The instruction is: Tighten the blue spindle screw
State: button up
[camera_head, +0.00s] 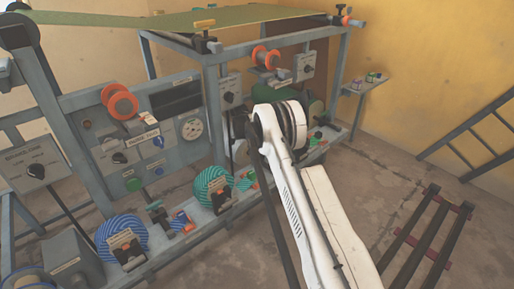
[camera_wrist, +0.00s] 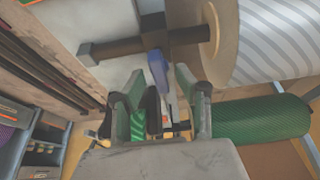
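The blue spindle screw (camera_wrist: 158,69) shows in the wrist view as a small blue piece below a dark cross-shaped bar, left of a tan roll flange. My gripper (camera_wrist: 163,92) is open, with its two green-and-grey fingers apart. The blue piece lies just beyond the fingertips, near the middle of the gap in the picture; I cannot tell whether a finger touches it. In the head view my white arm reaches into the right end of the machine. My gripper and the blue screw cannot be made out there.
A dark bar (camera_wrist: 120,47) and a striped roll (camera_wrist: 270,40) crowd the space ahead. A green roll (camera_wrist: 265,118) lies to the right. In the head view the grey machine frame (camera_head: 210,100) stands left of my arm; a dark rack (camera_head: 430,240) stands on the floor at right.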

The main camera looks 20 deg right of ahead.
jog(key=n+t, duration=0.1)
jog(key=n, duration=0.2)
jog(key=shift+s+d+n+y, duration=0.1)
jog(key=shift+s+n+y, duration=0.05)
jog(key=shift+n+y, duration=0.2)
jog(key=n, duration=0.2)
jog(key=n+t+y, duration=0.1)
jog(key=n, duration=0.2)
jog(key=shift+d+t, duration=0.1)
jog(key=shift+t, duration=0.2)
jog(key=n+y, duration=0.1)
jog(key=n, duration=0.1)
jog(key=n+y, duration=0.1)
jog(key=n, duration=0.1)
jog(key=shift+d+n+t, duration=0.1)
jog(key=shift+n+t, duration=0.15)
jog(key=shift+t, duration=0.05)
jog(key=n+y, duration=0.2)
jog(key=n, duration=0.2)
jog(key=shift+d+n+b, duration=0.1)
jog(key=shift+n+b, duration=0.2)
jog(key=shift+n, duration=0.1)
jog(key=p+v, duration=0.4)
jog(key=v, duration=1)
